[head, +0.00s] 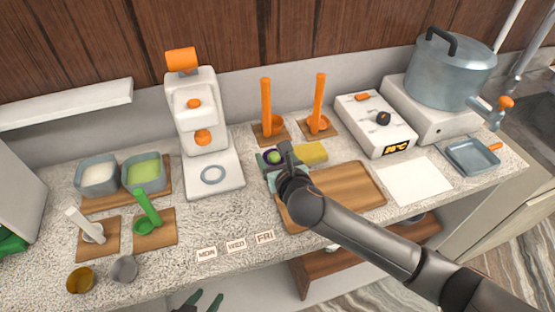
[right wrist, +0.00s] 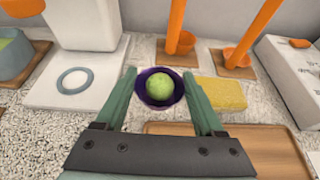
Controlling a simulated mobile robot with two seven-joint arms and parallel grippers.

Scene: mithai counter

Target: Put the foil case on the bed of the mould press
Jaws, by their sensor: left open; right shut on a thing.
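The foil case is a small purple cup (right wrist: 160,103) with a pale green ball (right wrist: 161,83) in it. It sits between the fingers of my right gripper (right wrist: 161,80), which is shut on it. In the head view my right gripper (head: 275,164) is over the counter, right of the mould press (head: 197,110). The press is white with orange parts. Its flat white bed (head: 228,185) bears a grey ring (head: 213,174) and has no case on it; the bed also shows in the right wrist view (right wrist: 45,98). My left gripper (head: 207,302) is open and empty at the bottom edge.
A yellow sponge (head: 311,153) and a wooden tray (head: 352,184) lie right of the case. Two orange-handled tools (head: 266,100) stand behind. Grey tubs (head: 98,178), a gold cup (head: 80,280) and a grey cup (head: 124,269) are left.

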